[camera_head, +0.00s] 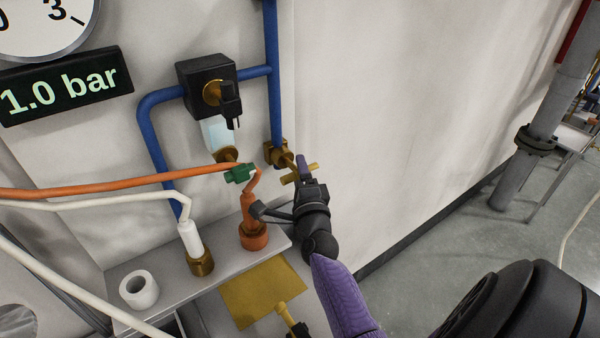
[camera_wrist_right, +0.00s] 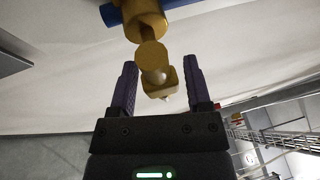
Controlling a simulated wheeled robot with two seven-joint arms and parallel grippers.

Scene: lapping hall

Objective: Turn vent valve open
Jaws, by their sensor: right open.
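The vent valve is probably the brass valve (camera_head: 277,152) at the lower end of the blue pipe on the wall. Its brass cross handle (camera_head: 311,168) sticks out toward my right gripper (camera_head: 302,170). In the right wrist view the brass valve (camera_wrist_right: 148,20) is at the top, and its handle end (camera_wrist_right: 158,82) lies between the two purple fingers of the right gripper (camera_wrist_right: 160,75). The fingers are open, with a gap on both sides of the handle. My gripper hides part of the handle in the head view. My left gripper is not in view.
Left of the valve are a black solenoid box (camera_head: 206,82), an orange hose (camera_head: 120,187) with a green fitting (camera_head: 240,173), and a grey shelf (camera_head: 180,283) with a white roll (camera_head: 139,289). A display (camera_head: 66,85) reads 1.0 bar. The wall to the right is bare.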

